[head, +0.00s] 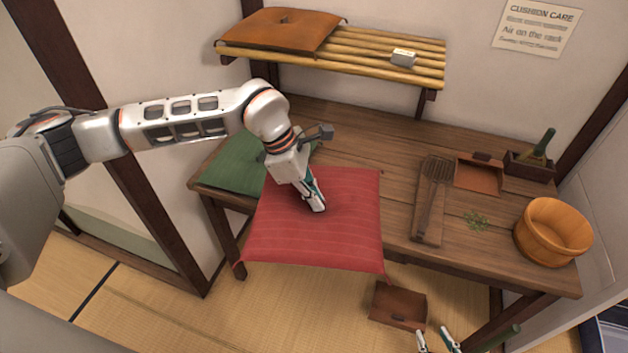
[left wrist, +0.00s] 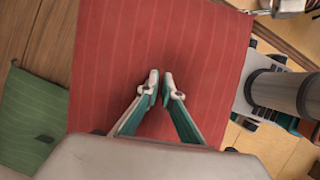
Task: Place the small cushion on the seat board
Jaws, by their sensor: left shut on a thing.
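A square red cushion (head: 345,235) with pale stripes hangs level over the front left of the wooden table. My left gripper (head: 317,207) is shut on the middle of its top. The left wrist view shows the left gripper's fingertips (left wrist: 160,90) close together on the red cushion (left wrist: 200,50). A green cushion (head: 232,165) lies on the table's left end, partly behind the red one. An orange-brown cushion (head: 280,30) lies on the slatted rack. Which is the small cushion, and where the seat board is, I cannot tell. My right gripper (head: 436,336) is open and empty.
The wooden table (head: 370,140) holds a slatted wooden tool (head: 432,190), a dustpan-like tray (head: 479,175), a small brush box (head: 530,165), green bits and a round tub (head: 552,232). A bamboo rack (head: 375,45) hangs above. A brown box (head: 398,305) is on the floor.

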